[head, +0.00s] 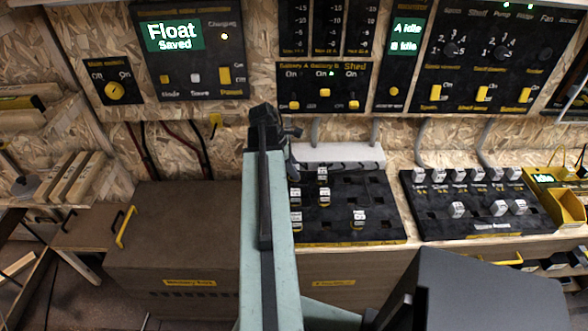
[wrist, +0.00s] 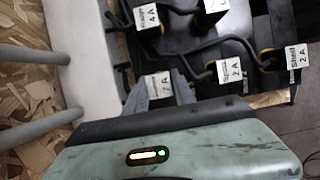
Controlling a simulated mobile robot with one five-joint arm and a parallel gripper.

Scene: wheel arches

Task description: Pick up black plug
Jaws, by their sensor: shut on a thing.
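My gripper (wrist: 160,90) shows in the wrist view, its grey fingers closed around a plug with a white label (wrist: 158,84). The label ends in "A"; the rest is hard to read. The fingers and label cover most of the plug's body, and its black colour is hard to confirm. Other white-labelled plugs with black cables, such as one marked 4 A (wrist: 147,16) and one marked 2 A (wrist: 229,71), sit on the black board. In the head view my arm hides the gripper's fingertips and the held plug.
A black socket board (head: 375,205) with several labelled plugs lies on the bench, a white strip (head: 325,153) behind it. A second board (head: 485,228) stands to its right. A brown lidded box (head: 185,225) is at left. Switch panels cover the back wall.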

